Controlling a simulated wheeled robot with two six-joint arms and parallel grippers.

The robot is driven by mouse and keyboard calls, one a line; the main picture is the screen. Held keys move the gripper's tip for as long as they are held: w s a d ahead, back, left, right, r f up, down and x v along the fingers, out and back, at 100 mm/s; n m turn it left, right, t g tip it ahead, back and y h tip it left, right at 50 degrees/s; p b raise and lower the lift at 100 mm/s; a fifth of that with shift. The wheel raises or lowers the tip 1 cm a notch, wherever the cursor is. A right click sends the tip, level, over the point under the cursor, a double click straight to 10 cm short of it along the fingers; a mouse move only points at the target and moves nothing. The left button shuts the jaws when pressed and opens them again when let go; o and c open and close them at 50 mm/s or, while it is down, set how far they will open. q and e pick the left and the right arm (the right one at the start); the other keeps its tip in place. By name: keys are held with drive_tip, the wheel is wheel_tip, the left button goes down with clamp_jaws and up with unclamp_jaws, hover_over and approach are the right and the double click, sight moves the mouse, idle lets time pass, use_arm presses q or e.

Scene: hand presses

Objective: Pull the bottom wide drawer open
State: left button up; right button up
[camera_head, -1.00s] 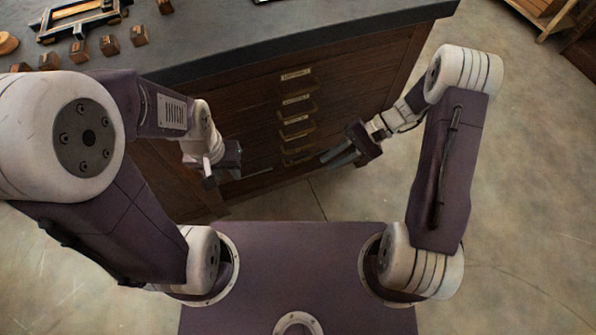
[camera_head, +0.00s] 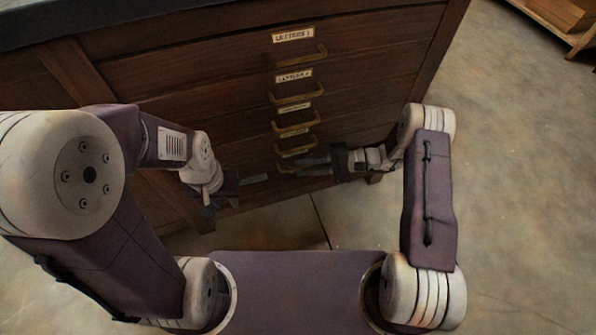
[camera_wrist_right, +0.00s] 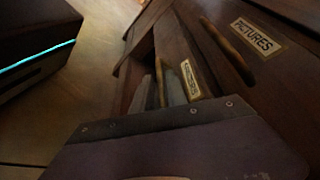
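The bottom wide drawer is low on the dark wooden cabinet, and its front and handle are largely hidden behind my right gripper in the head view. In the right wrist view a lower drawer's brass handle (camera_wrist_right: 161,80) lies between the two grey fingers of my right gripper (camera_wrist_right: 160,92), beside a small label (camera_wrist_right: 190,80). I cannot tell whether the fingers touch it. In the head view my right gripper (camera_head: 285,167) points left, close to the cabinet front. My left gripper (camera_head: 262,178) is near it, lower left, with no object visible in it; its opening is unclear.
Higher drawers carry brass handles (camera_head: 296,97) and paper labels (camera_head: 293,35). The right wrist view shows a drawer marked PICTURES (camera_wrist_right: 256,38) next to the gripper. Bare floor (camera_head: 510,150) lies to the right. A wooden shelf (camera_head: 565,25) stands at the far right.

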drive_tip(key=shift+b+x, duration=0.3)
drive_tip(key=shift+x, duration=0.95)
clamp_jaws()
idle(0.4)
